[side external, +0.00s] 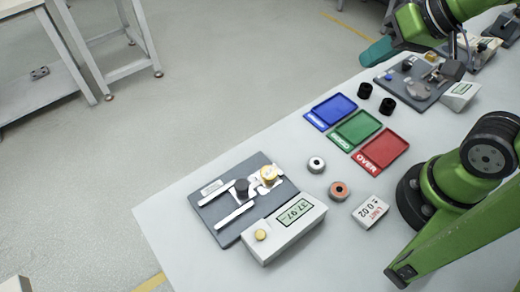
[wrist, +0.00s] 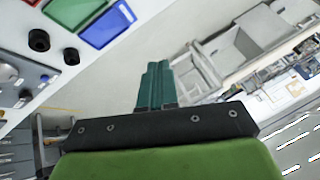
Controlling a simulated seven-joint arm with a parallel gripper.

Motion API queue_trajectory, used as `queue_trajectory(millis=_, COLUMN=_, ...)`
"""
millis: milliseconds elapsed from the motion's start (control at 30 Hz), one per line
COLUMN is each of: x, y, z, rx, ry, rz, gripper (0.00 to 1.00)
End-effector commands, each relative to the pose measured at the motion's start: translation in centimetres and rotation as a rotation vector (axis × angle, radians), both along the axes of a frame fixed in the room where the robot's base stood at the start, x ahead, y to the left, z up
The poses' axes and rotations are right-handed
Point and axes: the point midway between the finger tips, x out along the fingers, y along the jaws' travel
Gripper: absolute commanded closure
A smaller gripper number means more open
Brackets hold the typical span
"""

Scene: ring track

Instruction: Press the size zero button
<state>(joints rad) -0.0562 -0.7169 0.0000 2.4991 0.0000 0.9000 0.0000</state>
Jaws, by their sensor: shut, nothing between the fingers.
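A white readout box (side external: 285,228) at the front of the table shows about 37.97 on its display. A round yellow button (side external: 261,235) sits on its top; no label on it is legible. The box adjoins a grey gauge plate (side external: 215,208) with pale jaws, a black knob and a brass-coloured round piece. My gripper (side external: 376,52) is at the upper right of the side view, high and well away from the yellow button. Its teal fingers are together and empty, and they also show in the wrist view (wrist: 156,86).
Blue (side external: 331,111), green (side external: 356,130) and red (side external: 382,150) trays lie mid-table. Two black rings (side external: 365,90), a silver ring (side external: 316,165), a copper ring (side external: 339,191) and a limit sign (side external: 370,211) stand nearby. A second device plate (side external: 420,85) is at the back.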

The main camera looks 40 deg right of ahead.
Motion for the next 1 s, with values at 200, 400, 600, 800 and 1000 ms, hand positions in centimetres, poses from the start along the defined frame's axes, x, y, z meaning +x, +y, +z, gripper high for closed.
queue_trajectory(millis=200, x=-0.4, y=8.2, z=-3.5, rx=0.114, ry=0.213, rz=0.188, gripper=1.00)
queue_trajectory(millis=400, x=-3.0, y=17.4, z=-6.5, rx=0.286, ry=0.469, rz=0.247, gripper=1.00)
queue_trajectory(millis=600, x=-6.3, y=25.1, z=-8.9, rx=0.433, ry=0.715, rz=0.178, gripper=1.00)
queue_trajectory(millis=800, x=-6.7, y=28.7, z=-9.1, rx=0.559, ry=0.827, rz=0.045, gripper=1.00)
queue_trajectory(millis=1000, x=-6.1, y=29.3, z=-8.3, rx=0.617, ry=0.839, rz=-0.010, gripper=1.00)
